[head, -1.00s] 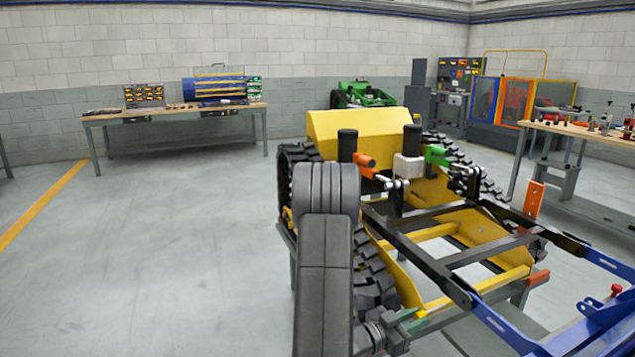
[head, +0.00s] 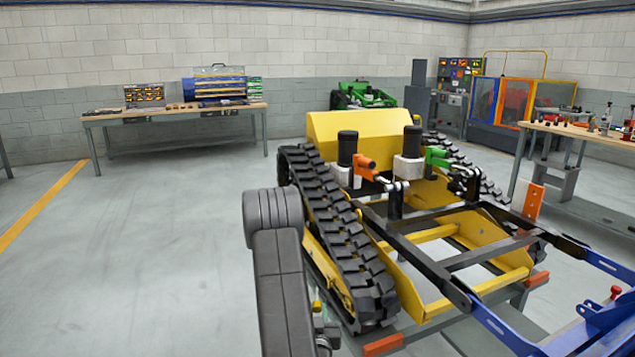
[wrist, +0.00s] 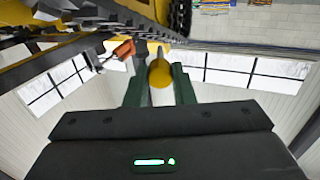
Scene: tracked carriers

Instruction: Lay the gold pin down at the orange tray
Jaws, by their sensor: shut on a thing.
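The gold pin (wrist: 160,73) shows in the wrist view as a rounded yellow end between the two dark green fingers of my gripper (wrist: 160,85), which is shut on it. In the head view my arm hangs left of the yellow tracked carrier (head: 345,125), and its lower end is cut by the bottom edge, so the grip is not clear there. I cannot make out an orange tray in either view.
The carrier's black track (head: 335,235) stands close right of my arm. A blue frame (head: 600,325) is at the lower right. A workbench (head: 175,112) stands at the back left, another bench (head: 590,130) at the right. The floor on the left is clear.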

